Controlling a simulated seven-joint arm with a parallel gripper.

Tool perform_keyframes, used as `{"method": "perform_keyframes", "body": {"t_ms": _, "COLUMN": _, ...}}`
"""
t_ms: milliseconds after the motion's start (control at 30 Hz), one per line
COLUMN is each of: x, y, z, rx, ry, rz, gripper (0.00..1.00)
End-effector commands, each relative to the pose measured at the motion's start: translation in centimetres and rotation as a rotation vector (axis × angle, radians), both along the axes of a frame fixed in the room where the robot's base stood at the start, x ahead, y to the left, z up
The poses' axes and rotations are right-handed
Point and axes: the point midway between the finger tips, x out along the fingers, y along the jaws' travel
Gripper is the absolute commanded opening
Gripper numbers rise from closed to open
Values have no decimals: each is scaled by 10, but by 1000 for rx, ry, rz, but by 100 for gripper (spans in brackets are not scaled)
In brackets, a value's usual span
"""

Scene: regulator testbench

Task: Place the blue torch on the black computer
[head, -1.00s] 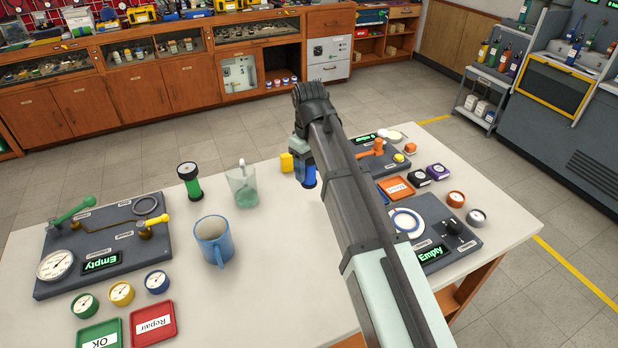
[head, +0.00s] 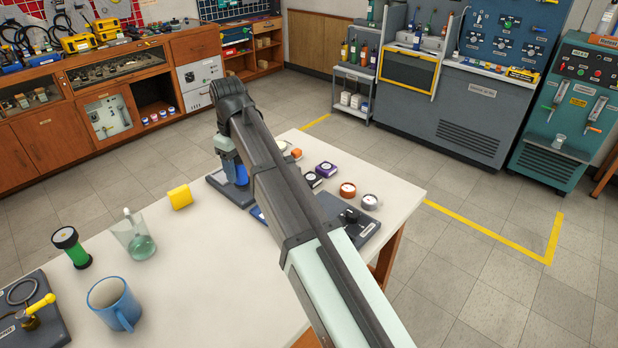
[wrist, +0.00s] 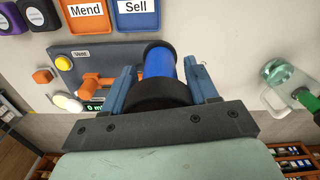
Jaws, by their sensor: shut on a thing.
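My gripper (head: 232,160) is shut on the blue torch (head: 241,174), above the far part of the white table. In the wrist view the torch (wrist: 160,66) sits between the two blue fingers of my gripper (wrist: 160,82), with its wide black end toward the camera. My arm hides part of the torch in the head view. A dark panel (wrist: 85,55) with an orange valve and a yellow button lies below and beside the torch in the wrist view. I cannot make out a black computer in either view.
Small gauges and dark blocks lie right of my arm. Grey and teal machines stand beyond.

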Motion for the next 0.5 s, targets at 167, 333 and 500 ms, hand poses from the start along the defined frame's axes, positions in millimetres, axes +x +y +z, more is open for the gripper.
{"method": "perform_keyframes", "body": {"t_ms": 167, "x": 32, "y": -53, "z": 4, "rx": 1, "ry": -2, "rz": -87, "gripper": 15}}
{"method": "perform_keyframes", "body": {"t_ms": 333, "x": 58, "y": -103, "z": 8, "rx": 2, "ry": -5, "rz": -166, "gripper": 15}}
{"method": "perform_keyframes", "body": {"t_ms": 500, "x": 81, "y": -148, "z": 13, "rx": 2, "ry": -5, "rz": -231, "gripper": 15}}
